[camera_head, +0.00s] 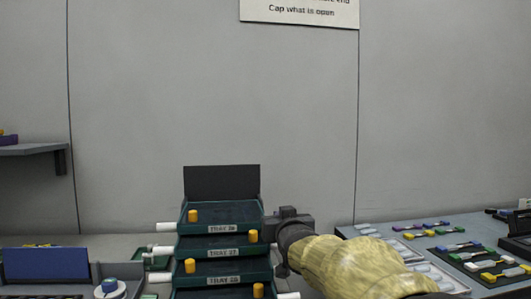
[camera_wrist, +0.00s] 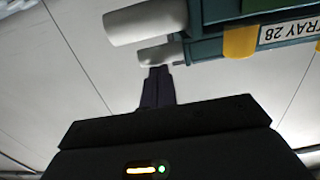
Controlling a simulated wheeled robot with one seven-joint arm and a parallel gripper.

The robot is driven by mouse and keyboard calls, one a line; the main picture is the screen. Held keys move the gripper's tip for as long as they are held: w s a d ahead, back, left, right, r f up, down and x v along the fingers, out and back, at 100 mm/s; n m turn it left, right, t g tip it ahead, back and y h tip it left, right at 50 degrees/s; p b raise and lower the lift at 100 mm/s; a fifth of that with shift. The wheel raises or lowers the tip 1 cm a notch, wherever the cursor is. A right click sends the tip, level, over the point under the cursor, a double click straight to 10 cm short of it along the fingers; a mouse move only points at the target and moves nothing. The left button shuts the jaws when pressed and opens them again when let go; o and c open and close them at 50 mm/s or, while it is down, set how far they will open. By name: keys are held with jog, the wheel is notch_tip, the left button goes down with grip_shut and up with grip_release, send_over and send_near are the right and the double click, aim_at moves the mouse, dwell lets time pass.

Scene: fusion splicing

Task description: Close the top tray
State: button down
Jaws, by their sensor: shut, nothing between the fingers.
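A stack of dark green trays stands in the head view. The top tray (camera_head: 220,215) has a label that I cannot read surely and a yellow tab at its left. A dark panel (camera_head: 222,182) stands upright behind it. My gripper (camera_head: 284,216) is just right of the top tray, its fingers mostly hidden there. In the wrist view my gripper (camera_wrist: 158,72) shows narrow fingers together with nothing between them, close to a white tube end (camera_wrist: 160,53). I cannot tell whether they touch. A tray labelled TRAY 28 (camera_wrist: 290,32) appears upside down there.
White tubes (camera_head: 164,227) stick out from the stack's sides. A grey bench (camera_head: 385,229) at right carries several coloured pieces on dark mats. A blue panel (camera_head: 46,263) and a white spool (camera_head: 110,289) stand at left.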

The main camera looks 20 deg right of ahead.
notch_tip(320, 180, down, 2)
jog(key=shift+a+f+g, duration=0.15)
jog(key=shift+g, duration=0.15)
notch_tip(320, 180, up, 6)
jog(key=r+p, duration=0.1)
jog(key=p, duration=0.2)
jog(key=s+f, duration=0.6)
jog(key=s, duration=0.3)
jog(key=shift+s+a, duration=0.2)
jog(key=shift+a, duration=0.2)
jog(key=shift+d, duration=0.1)
